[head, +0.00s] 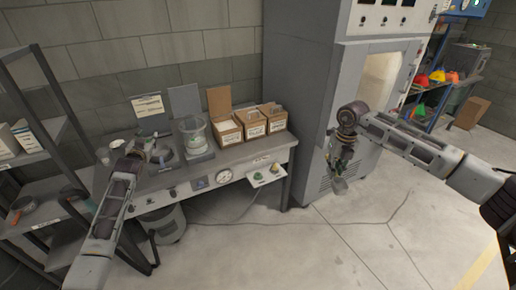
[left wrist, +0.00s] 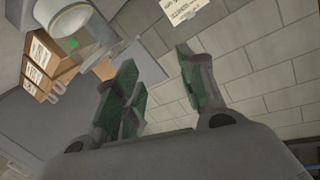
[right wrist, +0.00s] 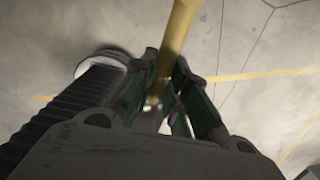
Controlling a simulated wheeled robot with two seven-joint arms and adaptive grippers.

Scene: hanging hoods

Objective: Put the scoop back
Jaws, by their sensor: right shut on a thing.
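The scoop shows in the right wrist view as a yellow handle (right wrist: 178,38) running between the fingers of my right gripper (right wrist: 172,105). That gripper is shut on it. In the head view my right gripper (head: 343,160) hangs in front of the grey cabinet, to the right of the bench, with a small greyish end of the scoop (head: 339,184) below it. Much of the scoop is hidden by the fingers. My left gripper (head: 152,153) is over the left part of the bench; in the left wrist view it (left wrist: 165,85) is open and empty.
The bench (head: 240,167) carries several open cardboard boxes (head: 251,130) and a clear vessel (head: 194,133). A small shelf (head: 267,175) juts from its front. A grey bin (head: 167,226) stands beneath. Dark shelving (head: 40,145) is at left. The floor (head: 330,245) in front is clear.

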